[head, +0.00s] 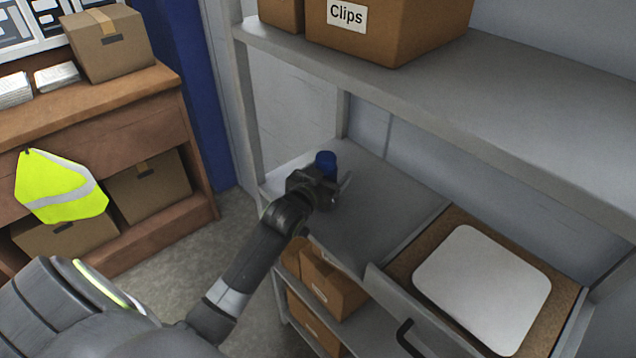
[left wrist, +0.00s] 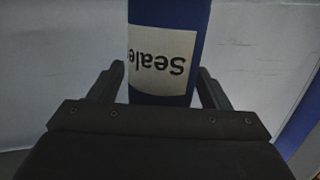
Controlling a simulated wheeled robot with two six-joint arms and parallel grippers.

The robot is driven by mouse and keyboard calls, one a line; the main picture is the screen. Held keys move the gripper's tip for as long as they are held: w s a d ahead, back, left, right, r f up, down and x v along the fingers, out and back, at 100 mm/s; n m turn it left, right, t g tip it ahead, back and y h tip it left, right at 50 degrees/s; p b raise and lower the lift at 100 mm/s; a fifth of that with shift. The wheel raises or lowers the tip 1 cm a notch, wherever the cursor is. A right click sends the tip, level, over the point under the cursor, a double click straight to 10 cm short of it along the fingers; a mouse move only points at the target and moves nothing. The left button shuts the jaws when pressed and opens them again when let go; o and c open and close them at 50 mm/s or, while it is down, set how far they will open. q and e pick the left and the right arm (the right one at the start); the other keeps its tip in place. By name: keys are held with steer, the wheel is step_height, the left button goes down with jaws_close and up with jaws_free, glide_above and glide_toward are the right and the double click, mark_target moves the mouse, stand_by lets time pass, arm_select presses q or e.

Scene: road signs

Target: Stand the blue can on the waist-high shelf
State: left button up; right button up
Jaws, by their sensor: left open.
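The blue can (head: 326,160) stands upright on the grey waist-high shelf (head: 385,205), near its left end. In the left wrist view the can (left wrist: 168,22) shows a white label with "Seale" upside down, and it lies between the two fingers. My left gripper (head: 328,185) is at the can with its fingers open on either side of it; in the left wrist view the gripper (left wrist: 165,88) shows a gap beside the can at the fingers. The can's lower part is hidden by the gripper in the head view. My right gripper is not in view.
An upper shelf (head: 480,100) with a "Clips" box (head: 385,30) overhangs the back. An open drawer (head: 400,290) with a white panel (head: 482,285) juts out at the right. Cardboard boxes (head: 330,283) sit below. A wooden bench (head: 150,110) stands at the left.

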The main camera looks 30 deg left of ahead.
arm_select(q)
steer(key=s+r+b, duration=0.1)
steer(key=s+b, duration=0.1)
steer(key=s, duration=0.9)
steer(key=shift+s+r, duration=0.35)
steer(key=shift+d, duration=0.1)
